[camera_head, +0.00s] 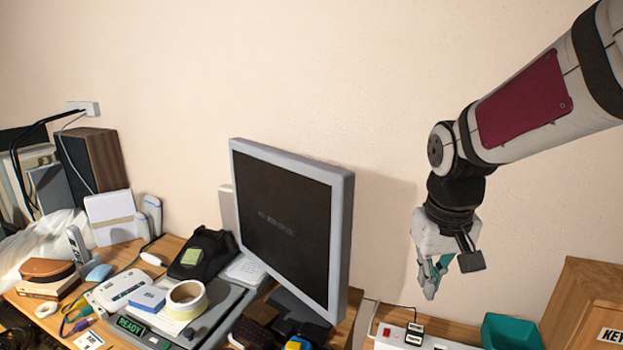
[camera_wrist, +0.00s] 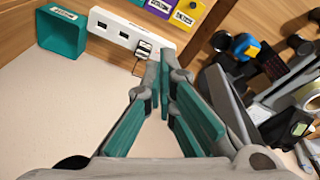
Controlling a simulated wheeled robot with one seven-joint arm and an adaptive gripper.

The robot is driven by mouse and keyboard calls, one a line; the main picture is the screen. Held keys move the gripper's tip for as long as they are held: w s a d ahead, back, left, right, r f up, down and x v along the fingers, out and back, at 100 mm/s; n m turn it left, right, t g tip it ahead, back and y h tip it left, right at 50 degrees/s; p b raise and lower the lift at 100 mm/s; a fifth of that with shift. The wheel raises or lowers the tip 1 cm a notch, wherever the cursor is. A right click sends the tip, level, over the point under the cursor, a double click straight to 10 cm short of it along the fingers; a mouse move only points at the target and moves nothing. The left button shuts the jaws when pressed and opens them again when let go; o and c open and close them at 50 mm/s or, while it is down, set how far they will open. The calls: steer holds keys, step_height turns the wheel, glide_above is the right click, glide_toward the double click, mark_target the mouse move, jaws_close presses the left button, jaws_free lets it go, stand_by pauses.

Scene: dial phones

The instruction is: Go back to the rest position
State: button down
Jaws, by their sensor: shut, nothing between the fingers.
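My gripper (camera_head: 430,288) hangs at the right of the head view with its fingers pointing down. It is above the right part of the desk, to the right of the monitor (camera_head: 285,225), and apart from both. In the wrist view its teal-padded fingers (camera_wrist: 164,90) are together at the tips, with nothing visible between them. Beyond the fingertips is a white power strip (camera_wrist: 122,30) with dark plugs in it. The strip also shows below my gripper in the head view (camera_head: 390,340).
A teal bin (camera_head: 510,331) stands right of the power strip, near a wooden panel (camera_head: 590,310). The left desk is crowded: a tape roll (camera_head: 187,298), a black phone (camera_head: 205,252), a handset (camera_head: 77,246) and a speaker (camera_head: 92,160). The wall (camera_head: 380,80) above the monitor is bare.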

steer(key=s+r+t, duration=0.1)
steer(key=s+r, duration=0.1)
steer(key=s, duration=0.8)
steer(key=s+r+t, duration=0.1)
steer(key=s+r, duration=0.1)
steer(key=s, duration=0.8)
steer(key=shift+a+r+m+y, duration=0.2)
steer(key=shift+m+y, duration=0.1)
steer(key=shift+m, duration=0.1)
